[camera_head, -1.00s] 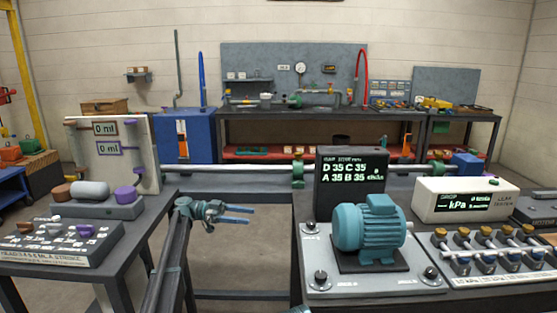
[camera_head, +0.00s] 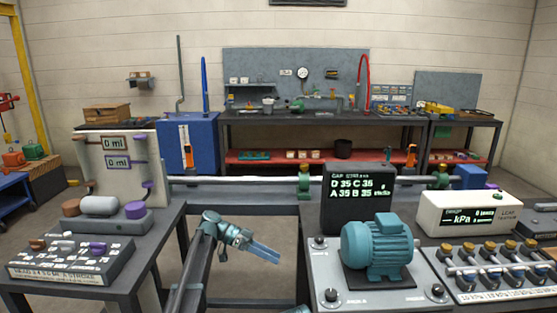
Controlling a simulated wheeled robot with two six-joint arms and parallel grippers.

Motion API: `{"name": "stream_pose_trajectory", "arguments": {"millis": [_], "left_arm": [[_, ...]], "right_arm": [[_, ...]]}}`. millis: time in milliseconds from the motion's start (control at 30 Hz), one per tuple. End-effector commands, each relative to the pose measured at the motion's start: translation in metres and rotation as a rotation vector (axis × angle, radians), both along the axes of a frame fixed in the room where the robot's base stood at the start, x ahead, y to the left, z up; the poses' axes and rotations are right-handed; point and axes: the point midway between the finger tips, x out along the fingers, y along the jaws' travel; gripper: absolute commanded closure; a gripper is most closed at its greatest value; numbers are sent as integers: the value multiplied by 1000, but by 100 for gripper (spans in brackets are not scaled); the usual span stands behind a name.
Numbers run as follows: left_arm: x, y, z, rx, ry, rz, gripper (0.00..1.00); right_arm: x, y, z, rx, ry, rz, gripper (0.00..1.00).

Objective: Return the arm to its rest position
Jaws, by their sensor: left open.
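My left gripper (camera_head: 264,254) is in the gap between the left table and the right bench, with its blue fingers pointing right and slightly down. It is open, with nothing visible between the fingers. My left arm (camera_head: 198,265) comes up from the bottom of the view to it. My right gripper is not in view; a small teal piece at the bottom edge is too cut off to identify. The teal motor (camera_head: 377,248) sits on a grey plate on the right bench, apart from my left gripper.
The left table (camera_head: 150,262) carries a panel with two displays and a block of pegs. The right bench holds a black display (camera_head: 357,199), a white kPa meter (camera_head: 470,213) and a valve manifold (camera_head: 497,262). A long horizontal pipe (camera_head: 240,182) runs behind my gripper. Floor shows in the gap.

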Motion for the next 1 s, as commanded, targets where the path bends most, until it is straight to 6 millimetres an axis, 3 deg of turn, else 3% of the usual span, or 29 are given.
{"name": "stream_pose_trajectory", "arguments": {"millis": [33, 167, 233, 400, 500, 700, 1000], "left_arm": [[-29, -13, 8, 75, 47, 9, 31], [-95, -37, 4, 338, 190, 78, 31], [-140, -43, 4, 519, 266, 149, 31], [-236, -27, 10, 937, 358, 404, 31], [-274, -7, 20, 1110, 350, 570, 31], [-311, 27, 39, 1286, 292, 818, 31], [-315, 36, 41, 1324, 268, 898, 31]], "right_arm": [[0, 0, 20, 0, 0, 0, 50], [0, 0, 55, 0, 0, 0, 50], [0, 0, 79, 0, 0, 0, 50], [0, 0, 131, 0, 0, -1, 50], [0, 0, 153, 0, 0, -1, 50], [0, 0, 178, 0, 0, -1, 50], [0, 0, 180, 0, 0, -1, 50]]}}
